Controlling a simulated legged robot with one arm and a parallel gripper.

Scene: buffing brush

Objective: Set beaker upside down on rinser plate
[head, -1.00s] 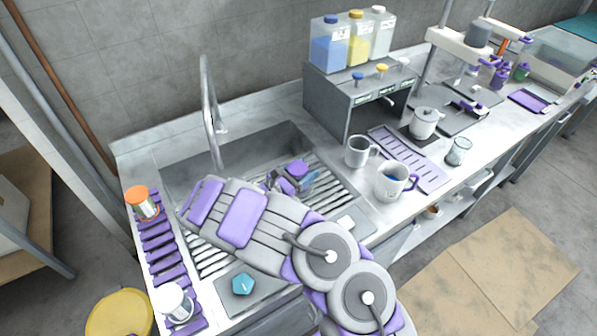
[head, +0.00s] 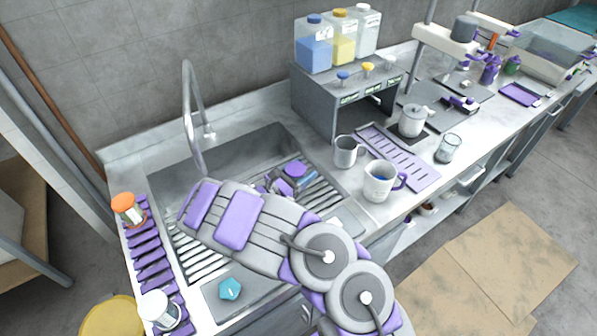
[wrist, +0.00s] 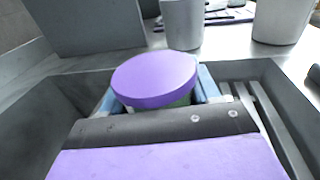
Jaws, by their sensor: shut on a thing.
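My gripper (wrist: 155,92) is shut on a round thing with a flat purple top (wrist: 155,78). Its blue fingers lie on either side, and the thing's lower part is mostly hidden. In the head view the purple top (head: 296,170) is over the slatted sink, beyond my arm. A clear glass beaker (head: 448,149) stands upright on the counter at right, apart from my gripper. I cannot tell whether this is the rinser plate.
A curved tap (head: 187,105) rises behind the sink. A grey dispenser (head: 320,100) stands behind. A purple rack (head: 150,255) lines the left edge.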

